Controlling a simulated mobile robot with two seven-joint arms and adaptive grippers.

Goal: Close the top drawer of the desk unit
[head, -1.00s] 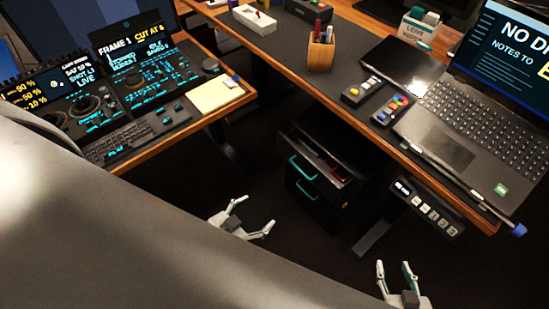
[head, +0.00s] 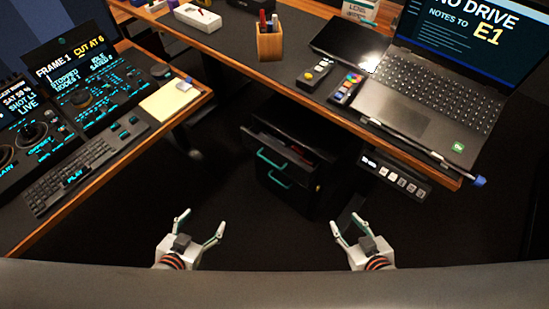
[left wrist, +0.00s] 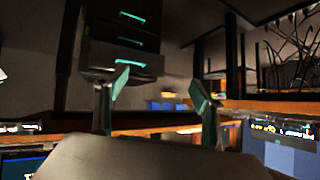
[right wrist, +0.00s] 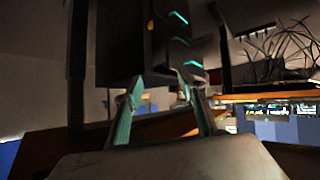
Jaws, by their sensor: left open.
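The black desk unit (head: 305,198) stands under the right-hand desk, with teal handles on its front. Its top drawer (head: 262,142) is pulled out, and small items, one red, show inside. The unit also shows, seemingly upside down, in the left wrist view (left wrist: 105,45) and the right wrist view (right wrist: 125,45). My left gripper (head: 202,221) is open and empty, in front of the unit and to its left. My right gripper (head: 348,222) is open and empty, in front of the unit and to its right. Neither touches the drawer.
The right-hand desk (head: 215,40) carries a laptop (head: 420,105), a pen holder (head: 269,42) and small controllers. A button panel (head: 396,174) hangs under its edge. The left desk (head: 187,108) holds a control console and keyboard (head: 85,172). Dark floor before the unit is clear.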

